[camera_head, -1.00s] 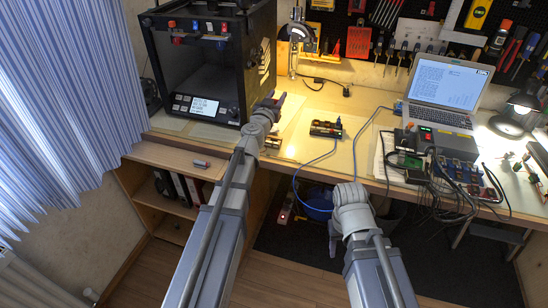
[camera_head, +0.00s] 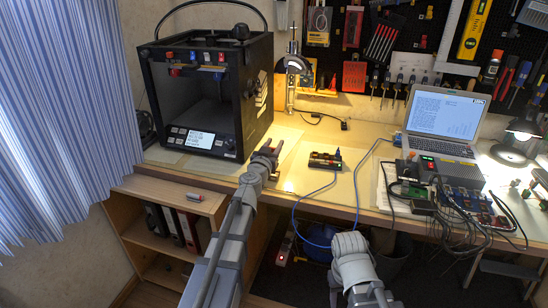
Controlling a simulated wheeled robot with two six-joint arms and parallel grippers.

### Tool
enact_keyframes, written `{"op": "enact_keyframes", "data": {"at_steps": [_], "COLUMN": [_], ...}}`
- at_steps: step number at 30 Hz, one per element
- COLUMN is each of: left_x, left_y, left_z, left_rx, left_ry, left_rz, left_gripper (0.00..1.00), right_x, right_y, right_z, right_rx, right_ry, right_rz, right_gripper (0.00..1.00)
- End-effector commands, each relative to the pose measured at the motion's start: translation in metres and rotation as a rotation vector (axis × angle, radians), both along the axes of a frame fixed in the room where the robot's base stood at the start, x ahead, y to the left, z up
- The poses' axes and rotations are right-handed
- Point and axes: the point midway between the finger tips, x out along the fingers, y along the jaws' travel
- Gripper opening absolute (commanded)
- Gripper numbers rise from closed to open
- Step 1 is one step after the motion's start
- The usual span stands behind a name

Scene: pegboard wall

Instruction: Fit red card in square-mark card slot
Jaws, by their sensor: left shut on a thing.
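My left gripper (camera_head: 270,150) is above the bench, just right of the black printer's front corner. It is shut on a small dark reddish thing, which seems to be the red card; the fingers hide most of it. A small dark block (camera_head: 325,161) with coloured parts on top lies on the bench to the right of the gripper, apart from it. I cannot make out a square mark or card slot at this size. My right arm (camera_head: 352,256) is low in front of the bench edge; its gripper does not show.
A black 3D printer (camera_head: 211,95) stands at left. A blue cable (camera_head: 358,175) runs from the block toward the laptop (camera_head: 443,118). Boards and tangled wires (camera_head: 457,200) crowd the bench at right. The bench between printer and laptop is mostly clear.

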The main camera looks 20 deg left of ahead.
Motion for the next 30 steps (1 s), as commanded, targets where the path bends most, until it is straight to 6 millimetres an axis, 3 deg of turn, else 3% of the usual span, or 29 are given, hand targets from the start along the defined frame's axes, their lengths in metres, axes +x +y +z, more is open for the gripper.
{"op": "enact_keyframes", "data": {"at_steps": [8,17,30], "left_x": [0.000,0.000,0.000], "left_y": [0.000,0.000,0.000], "left_z": [-0.035,-0.034,-0.048], "left_rx": [0.000,0.000,0.000], "left_ry": [0.000,0.000,0.000], "left_rz": [0.000,0.000,0.000], "left_gripper": [0.00,0.00,0.00], "right_x": [0.000,0.000,0.000], "right_y": [0.000,0.000,0.000], "right_z": [-0.036,-0.034,-0.048], "right_rx": [0.000,0.000,-0.002], "right_ry": [0.000,0.000,-0.001], "right_rz": [0.000,0.000,0.000], "right_gripper": [0.50,0.50,0.50]}}
